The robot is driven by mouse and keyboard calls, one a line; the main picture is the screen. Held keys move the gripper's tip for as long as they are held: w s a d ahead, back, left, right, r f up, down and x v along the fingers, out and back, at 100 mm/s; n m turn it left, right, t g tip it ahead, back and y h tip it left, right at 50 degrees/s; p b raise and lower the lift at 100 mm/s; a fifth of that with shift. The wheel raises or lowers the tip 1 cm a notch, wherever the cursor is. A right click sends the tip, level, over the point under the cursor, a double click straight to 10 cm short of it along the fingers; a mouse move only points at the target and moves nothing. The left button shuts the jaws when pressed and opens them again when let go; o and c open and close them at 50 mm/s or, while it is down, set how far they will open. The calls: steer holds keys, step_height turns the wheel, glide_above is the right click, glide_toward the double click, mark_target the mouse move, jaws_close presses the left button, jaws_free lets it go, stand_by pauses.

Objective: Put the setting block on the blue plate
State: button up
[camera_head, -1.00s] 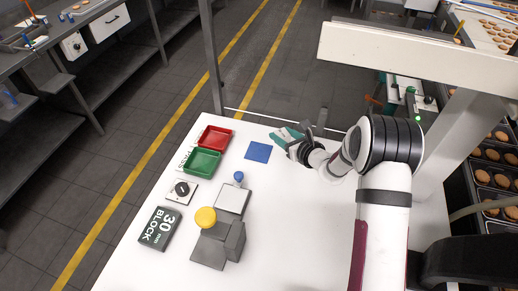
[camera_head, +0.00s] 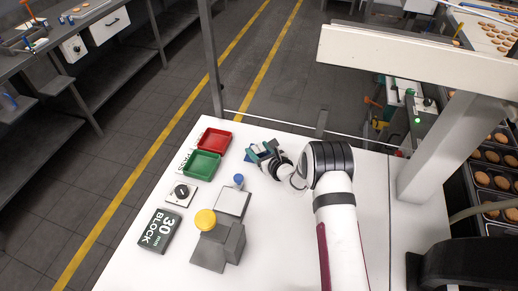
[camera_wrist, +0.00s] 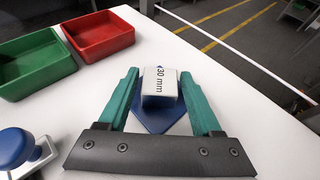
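The setting block (camera_wrist: 160,83), a small block with a white face marked "30 mm", is between the teal fingers near their tips in the wrist view. My gripper (camera_wrist: 160,78) is shut on it. The blue plate (camera_wrist: 158,122) is a flat square directly beneath and around the block; its corners show past the block. I cannot tell whether the block touches it. In the head view my gripper (camera_head: 262,151) is over the blue plate (camera_head: 249,155), which it mostly covers, and the block is not clearly visible.
A red tray (camera_head: 215,140) and a green tray (camera_head: 202,163) stand left of the plate. Nearer are a blue knob (camera_head: 238,180), a dial (camera_head: 181,192), a grey fixture with a yellow button (camera_head: 205,219) and a "30 mm BLOCK" panel (camera_head: 158,230).

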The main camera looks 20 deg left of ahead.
steer(key=shift+o, duration=0.7)
